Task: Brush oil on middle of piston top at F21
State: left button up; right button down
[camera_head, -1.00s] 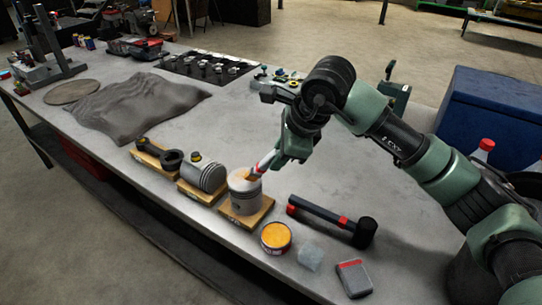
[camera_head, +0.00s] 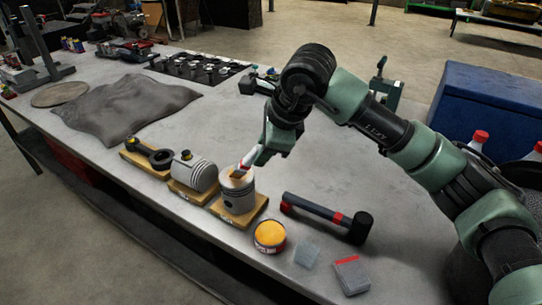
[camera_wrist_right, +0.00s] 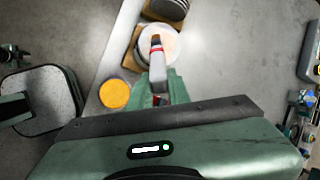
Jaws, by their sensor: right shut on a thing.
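An upright grey piston (camera_head: 237,198) with a pale top stands on a wooden block (camera_head: 250,218). My right gripper (camera_head: 264,150) is shut on a brush (camera_head: 251,158) with a white and red handle, tilted down over the piston. The brush's bristles reach the piston top and seem to touch it. In the right wrist view, the brush (camera_wrist_right: 156,60) overlaps the round piston top (camera_wrist_right: 170,42), its bristles near the middle. An open tin of yellow-orange oil (camera_head: 270,235) stands in front of the piston. No F21 label is readable. My left gripper is not in view.
A piston on its side (camera_head: 196,174) and a connecting rod (camera_head: 150,153) lie on blocks to the left. A hammer (camera_head: 325,214), a clear block (camera_head: 306,254) and a grey box (camera_head: 351,275) lie to the right. A dark cloth (camera_head: 125,105) lies farther back.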

aim_at(248, 154)
jog(key=shift+w+a+f, duration=0.1)
jog(key=shift+w+a, duration=0.45)
jog(key=shift+a, duration=0.2)
jog(key=shift+w+a, duration=0.5)
jog(key=shift+a, duration=0.25)
jog(key=shift+w+r, duration=0.15)
jog(key=shift+r, duration=0.65)
jog(key=shift+r+p, duration=1.15)
jog(key=shift+r, duration=1.25)
jog(key=shift+r+p, duration=0.6)
jog(key=shift+r, duration=0.85)
